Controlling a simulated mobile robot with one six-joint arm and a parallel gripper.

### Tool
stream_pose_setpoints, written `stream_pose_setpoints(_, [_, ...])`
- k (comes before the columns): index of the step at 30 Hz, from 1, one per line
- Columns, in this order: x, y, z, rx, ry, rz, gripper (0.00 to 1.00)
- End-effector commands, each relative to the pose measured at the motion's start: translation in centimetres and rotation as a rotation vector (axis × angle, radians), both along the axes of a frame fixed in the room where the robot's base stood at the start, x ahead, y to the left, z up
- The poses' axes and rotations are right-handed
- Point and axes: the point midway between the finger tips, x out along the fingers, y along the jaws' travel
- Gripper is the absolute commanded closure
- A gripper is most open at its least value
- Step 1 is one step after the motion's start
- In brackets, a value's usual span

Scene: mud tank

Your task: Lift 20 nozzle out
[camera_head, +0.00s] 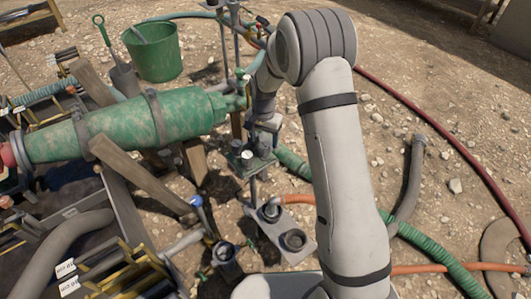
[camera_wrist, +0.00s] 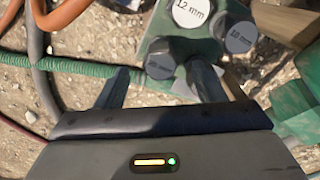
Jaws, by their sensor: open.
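A dark cylindrical nozzle with a grey end face (camera_wrist: 160,66) sits at the near corner of a green holder (camera_wrist: 155,28) in the wrist view. Its label is small and seems to read 20 mm. A 12 mm nozzle (camera_wrist: 191,12) with a white face and an 18 mm nozzle (camera_wrist: 240,38) stand behind it in the same holder. My gripper (camera_wrist: 161,76) is open, with one finger to the left of the near nozzle and one to its right. Contact cannot be told. In the head view the holder (camera_head: 250,164) is below my wrist, and my arm hides part of that area.
A large green tank (camera_head: 185,113) lies left of the holder, with a wooden plank (camera_head: 140,174) beside it. A metal plate with dark rings (camera_head: 280,226) sits in front. Hoses (camera_head: 455,263) cross the gravel on the right. A green bucket (camera_head: 155,55) stands behind.

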Motion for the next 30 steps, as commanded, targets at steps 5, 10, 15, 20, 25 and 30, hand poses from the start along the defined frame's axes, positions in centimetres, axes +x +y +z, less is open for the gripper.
stream_pose_setpoints(5, [0.0, -0.2, -1.8, 0.000, 0.000, -0.004, 0.37])
stream_pose_setpoints(10, [0.0, -0.1, -4.2, 0.000, 0.001, -0.006, 0.37])
stream_pose_setpoints(15, [0.0, -0.2, -6.3, 0.000, 0.001, -0.007, 0.37])
stream_pose_setpoints(20, [0.0, -0.2, -6.3, 0.000, 0.000, -0.008, 0.37])
stream_pose_setpoints(25, [0.0, -0.2, -6.3, 0.000, 0.000, -0.008, 0.45])
stream_pose_setpoints(30, [0.0, -0.3, -6.3, 0.000, 0.000, -0.009, 0.59])
